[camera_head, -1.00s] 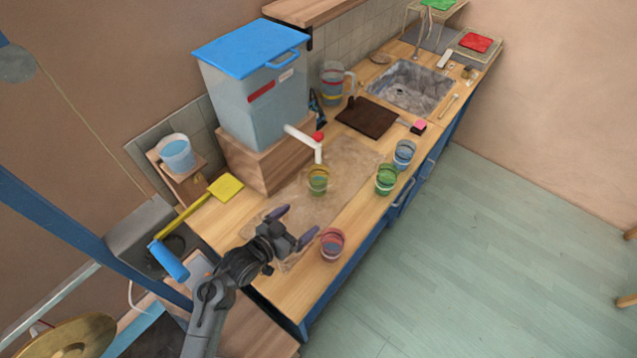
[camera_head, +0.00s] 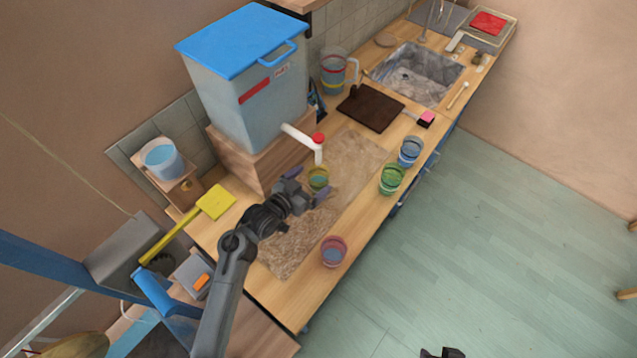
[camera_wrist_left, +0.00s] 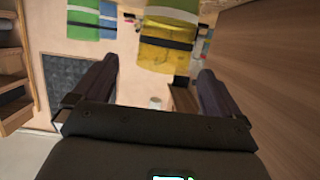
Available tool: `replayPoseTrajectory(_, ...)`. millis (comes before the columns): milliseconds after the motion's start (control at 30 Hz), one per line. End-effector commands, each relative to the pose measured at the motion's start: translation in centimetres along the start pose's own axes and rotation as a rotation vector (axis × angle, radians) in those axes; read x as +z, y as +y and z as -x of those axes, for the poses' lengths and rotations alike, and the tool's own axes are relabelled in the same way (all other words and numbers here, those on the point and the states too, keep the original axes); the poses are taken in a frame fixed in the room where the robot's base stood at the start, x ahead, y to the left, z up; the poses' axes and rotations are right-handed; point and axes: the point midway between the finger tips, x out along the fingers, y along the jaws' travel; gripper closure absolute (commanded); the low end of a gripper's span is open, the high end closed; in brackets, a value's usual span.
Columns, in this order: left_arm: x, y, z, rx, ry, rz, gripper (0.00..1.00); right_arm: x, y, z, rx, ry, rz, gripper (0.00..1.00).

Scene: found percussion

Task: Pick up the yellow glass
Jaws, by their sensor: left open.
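The yellow glass (camera_head: 319,175) stands upright on the brown mat under the dispenser's tap. In the head view my left gripper (camera_head: 308,185) is open and low beside it, with its fingers pointing toward it. In the left wrist view the yellow glass (camera_wrist_left: 169,38), with a dark band, shows at the top, ahead of and between the open fingers of my left gripper (camera_wrist_left: 157,70). I cannot tell whether a finger touches it. The jaws are empty. A small dark shape at the bottom edge of the head view may be part of my right gripper.
A green glass (camera_head: 391,180), a blue glass (camera_head: 410,151) and a pink glass (camera_head: 333,251) stand along the counter's front edge. The blue-lidded dispenser (camera_head: 250,85) stands behind, its white tap (camera_head: 302,138) close above the yellow glass. The mat (camera_head: 285,250) is clear nearer me.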

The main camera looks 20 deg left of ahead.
Motion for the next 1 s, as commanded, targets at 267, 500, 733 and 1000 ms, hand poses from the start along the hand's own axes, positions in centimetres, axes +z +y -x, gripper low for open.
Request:
replayPoseTrajectory(267,0.6,-0.3,-3.3,0.002,0.001,0.002,0.01,-0.1,-0.1,-0.2,-0.003,0.003,-0.005,0.57)
replayPoseTrajectory(500,0.6,-0.4,-4.8,-0.001,0.000,0.001,0.01,-0.1,-0.2,-0.3,-0.007,0.005,-0.010,0.57)
replayPoseTrajectory(733,0.6,-0.4,-4.8,-0.001,0.000,0.001,0.04,-0.1,-0.3,-0.3,-0.008,0.005,-0.012,0.57)
replayPoseTrajectory(1000,0.6,-0.3,-4.8,0.000,-0.001,0.001,0.45,-0.1,-0.2,-0.3,-0.008,0.005,-0.010,0.57)
